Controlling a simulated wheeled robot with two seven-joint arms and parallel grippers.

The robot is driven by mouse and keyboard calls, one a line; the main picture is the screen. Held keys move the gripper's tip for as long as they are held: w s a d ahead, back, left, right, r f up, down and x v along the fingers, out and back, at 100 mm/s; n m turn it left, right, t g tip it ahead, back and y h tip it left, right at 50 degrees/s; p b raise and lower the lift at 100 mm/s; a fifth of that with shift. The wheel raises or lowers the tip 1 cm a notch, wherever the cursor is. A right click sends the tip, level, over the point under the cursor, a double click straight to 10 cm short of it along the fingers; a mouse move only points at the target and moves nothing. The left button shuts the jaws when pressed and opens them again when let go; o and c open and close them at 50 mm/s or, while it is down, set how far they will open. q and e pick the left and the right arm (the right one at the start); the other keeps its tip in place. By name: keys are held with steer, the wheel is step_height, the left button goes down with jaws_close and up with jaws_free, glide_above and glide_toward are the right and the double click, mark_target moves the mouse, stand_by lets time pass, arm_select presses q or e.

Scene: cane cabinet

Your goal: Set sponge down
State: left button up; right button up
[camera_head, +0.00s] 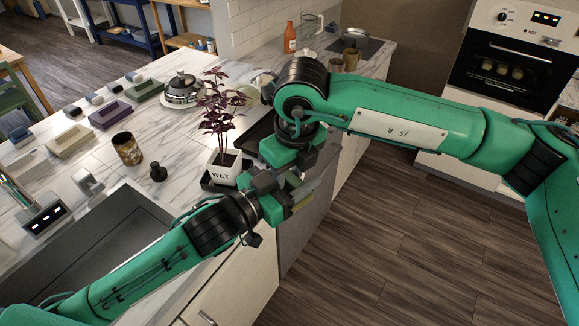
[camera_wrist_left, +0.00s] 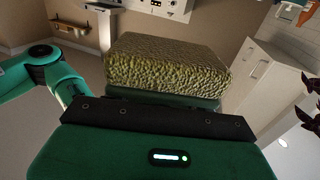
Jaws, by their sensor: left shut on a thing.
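The sponge (camera_wrist_left: 165,68) is a yellow-green porous block, close in front of my left gripper in the left wrist view. My left gripper (camera_head: 292,190) is shut on it, in front of the counter's edge in the head view. There, only a small yellowish bit of the sponge (camera_head: 303,203) shows beside the fingers. My right gripper (camera_head: 268,180) hangs pointing down, close beside the left one and just right of the potted plant. Its fingers overlap the left gripper, so I cannot tell whether they are open or shut.
A purple-leaved plant in a white pot (camera_head: 224,170) marked WET stands on a dark tray left of the grippers. A dark tray (camera_head: 254,139) lies behind. A brown mug (camera_head: 127,149), a black stopper (camera_head: 158,172) and a sink (camera_head: 95,250) are further left.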

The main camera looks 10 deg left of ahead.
steer(key=shift+c, duration=0.2)
jaws_close()
arm_select(q)
steer(key=o, duration=1.1)
